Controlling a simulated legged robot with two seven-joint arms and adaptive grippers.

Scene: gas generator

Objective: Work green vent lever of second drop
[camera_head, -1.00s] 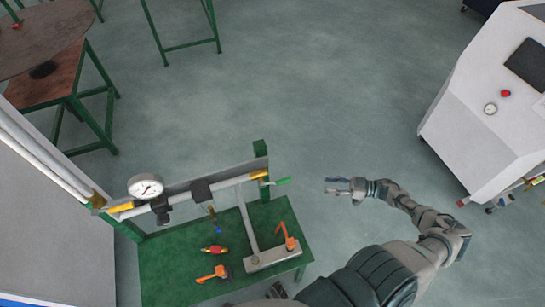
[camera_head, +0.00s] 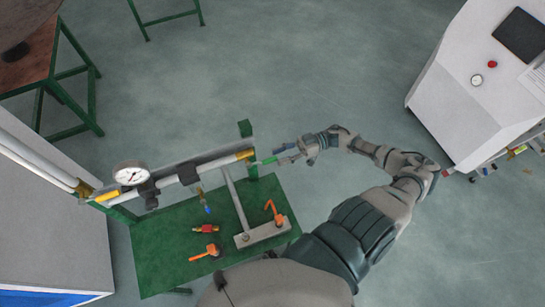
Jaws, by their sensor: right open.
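The green lever (camera_head: 267,161) sticks out to the right from the right end of the horizontal pipe (camera_head: 215,164), just past a yellow section. My right gripper (camera_head: 285,154) is open, its fingers pointing left at the lever's free tip. The fingertips are at or very close to the tip in the picture; I cannot tell whether they touch it or only overlap it. My left gripper is out of view.
A dial gauge (camera_head: 131,174) sits on the pipe's left part. The green table (camera_head: 160,255) below holds orange-handled parts (camera_head: 205,252), a red fitting (camera_head: 205,229) and a grey block (camera_head: 262,233). A white console (camera_head: 470,110) stands at right. Floor between is clear.

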